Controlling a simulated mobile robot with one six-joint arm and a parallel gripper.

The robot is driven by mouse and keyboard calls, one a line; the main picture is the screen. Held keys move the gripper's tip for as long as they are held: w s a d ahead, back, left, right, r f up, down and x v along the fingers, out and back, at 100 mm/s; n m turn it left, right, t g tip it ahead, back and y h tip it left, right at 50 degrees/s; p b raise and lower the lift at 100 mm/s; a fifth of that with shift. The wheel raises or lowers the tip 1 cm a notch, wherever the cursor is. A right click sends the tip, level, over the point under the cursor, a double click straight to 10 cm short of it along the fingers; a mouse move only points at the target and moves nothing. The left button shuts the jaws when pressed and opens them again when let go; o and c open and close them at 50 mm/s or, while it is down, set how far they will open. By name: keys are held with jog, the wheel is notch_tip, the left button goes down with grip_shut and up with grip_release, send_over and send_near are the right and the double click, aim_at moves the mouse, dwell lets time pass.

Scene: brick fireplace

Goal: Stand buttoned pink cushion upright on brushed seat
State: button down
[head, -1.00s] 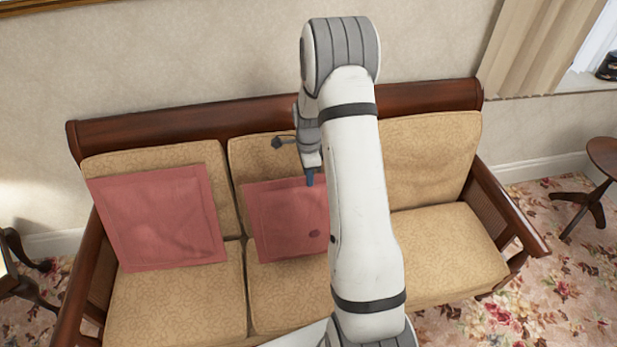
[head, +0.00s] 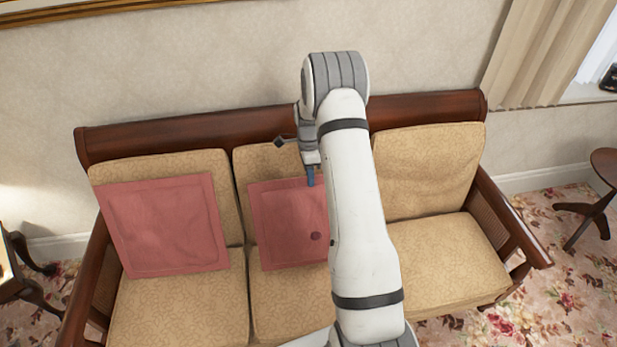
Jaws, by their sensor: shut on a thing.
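The buttoned pink cushion (head: 283,223) stands near upright on the middle seat of the sofa, against or close to the backrest. Its dark round button shows near its middle. My arm hides its right part. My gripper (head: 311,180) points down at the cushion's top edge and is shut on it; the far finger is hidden. The middle seat (head: 285,298) is tan and patterned, partly covered by the cushion and my arm.
A plain pink cushion (head: 163,225) leans on the left backrest. The right seat (head: 450,262) is clear. The wooden sofa frame (head: 430,106) runs behind the backrests. Small dark tables stand at the left (head: 22,262) and right (head: 600,195).

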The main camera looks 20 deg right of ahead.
jog(key=shift+w+d+f+b, duration=0.1)
jog(key=shift+w+d+b, duration=0.05)
jog(key=shift+w, duration=0.65)
jog(key=shift+w+d+f+b, duration=0.15)
jog(key=shift+w+d, duration=0.05)
jog(key=shift+w, duration=0.65)
jog(key=shift+w+d+f+b, duration=0.1)
jog(key=shift+w+d+b, duration=0.05)
jog(key=shift+w, duration=0.65)
jog(key=c, duration=1.4)
grip_release()
jog(key=s+p+v, duration=0.2)
jog(key=p+v, duration=0.2)
jog(key=v, duration=0.5)
jog(key=shift+a+r+p, duration=0.25)
jog(key=shift+r+p, duration=0.15)
jog(key=shift+r, duration=0.2)
jog(key=shift+s, duration=0.1)
